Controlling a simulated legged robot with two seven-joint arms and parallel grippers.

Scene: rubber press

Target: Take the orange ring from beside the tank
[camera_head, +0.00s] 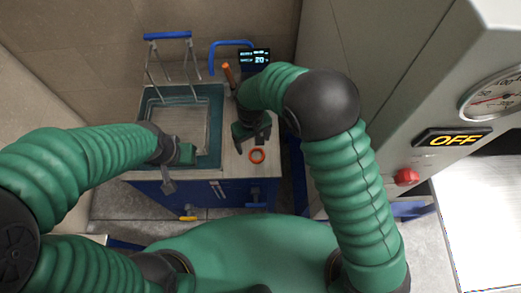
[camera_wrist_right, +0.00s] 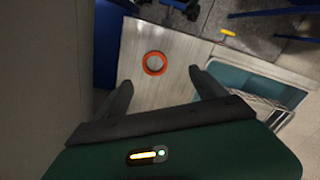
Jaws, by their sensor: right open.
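The orange ring (camera_head: 257,155) lies flat on the light bench top, to the right of the tank (camera_head: 218,118). In the right wrist view the ring (camera_wrist_right: 154,63) lies beyond and between my open fingers, touching neither. My right gripper (camera_head: 252,143) is open and empty, just behind the ring in the head view; its fingers also show in the right wrist view (camera_wrist_right: 162,90). The tank holds a wire basket and clear teal-looking liquid. My left gripper (camera_head: 170,180) is over the tank's front left part; its jaw state is not clear.
A display reading 20 (camera_head: 255,58) and an orange-handled tool (camera_head: 228,76) stand behind my right gripper. A blue-handled frame (camera_head: 167,36) rises at the tank's back. On the right is a grey machine (camera_head: 400,95) with an OFF sign (camera_head: 453,138) and red button (camera_head: 406,177).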

